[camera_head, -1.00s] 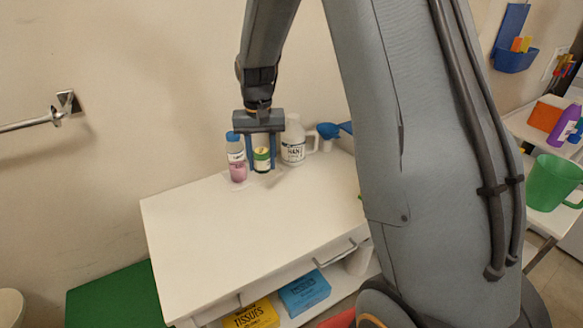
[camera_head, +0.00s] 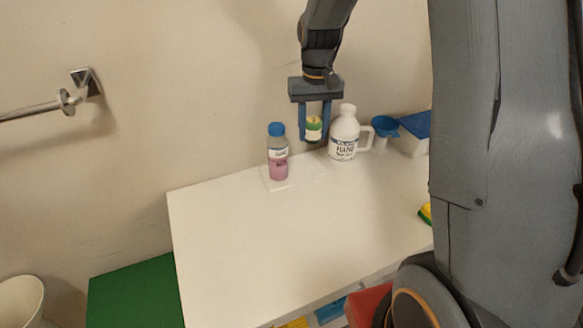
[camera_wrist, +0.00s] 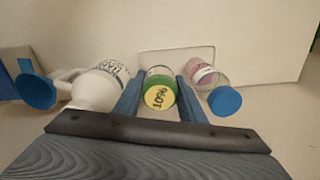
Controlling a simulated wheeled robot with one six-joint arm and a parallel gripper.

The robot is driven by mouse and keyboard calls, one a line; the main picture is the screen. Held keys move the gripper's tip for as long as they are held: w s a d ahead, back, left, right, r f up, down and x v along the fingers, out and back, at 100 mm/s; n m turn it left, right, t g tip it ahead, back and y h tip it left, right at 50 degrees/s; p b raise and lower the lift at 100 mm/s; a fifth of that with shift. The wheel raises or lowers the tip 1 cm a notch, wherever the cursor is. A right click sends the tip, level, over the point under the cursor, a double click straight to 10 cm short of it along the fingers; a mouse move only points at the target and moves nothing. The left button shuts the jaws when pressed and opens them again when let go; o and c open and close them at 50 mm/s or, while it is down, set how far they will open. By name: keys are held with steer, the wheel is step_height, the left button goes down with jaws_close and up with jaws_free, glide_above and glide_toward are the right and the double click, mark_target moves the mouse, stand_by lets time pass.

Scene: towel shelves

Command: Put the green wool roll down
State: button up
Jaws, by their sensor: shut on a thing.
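The green wool roll (camera_head: 314,125) is a short cylinder with a green band and a pale yellow end. My gripper (camera_head: 314,138) is shut on it, with one blue finger on each side. In the head view it appears held above the white top, between the pink bottle and the white jug. In the wrist view the roll (camera_wrist: 159,95) sits between the fingers, its yellow end marked "10%" facing the camera. A shallow clear tray (camera_head: 292,181) lies on the white top under this area. The roll's underside is hidden in the wrist view.
A blue-capped bottle with pink liquid (camera_head: 278,157) stands left of the gripper. A white jug (camera_head: 344,136) stands close on the right, with a blue cup-like item (camera_head: 384,126) beyond it. The white top (camera_head: 290,240) is clear in front. The wall is behind.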

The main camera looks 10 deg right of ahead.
steer(key=s+d+f+n+b, duration=0.25)
steer(key=s+n+b, duration=0.25)
steer(key=s+n, duration=0.45)
steer(key=s+d+f+n+b, duration=0.3)
steer(key=s+n, duration=0.4)
steer(key=n, duration=0.6)
steer(key=p, duration=0.1)
glide_toward(308, 166)
steer(key=shift+s+f, duration=0.2)
steer(key=shift+f, duration=0.55)
steer(key=shift+f+p, duration=0.6)
steer(key=shift+f, duration=1.4)
steer(key=shift+w+f, duration=0.2)
steer(key=shift+f, duration=0.05)
steer(key=shift+f, duration=0.1)
steer(key=o, duration=1)
steer(key=shift+o, duration=0.2)
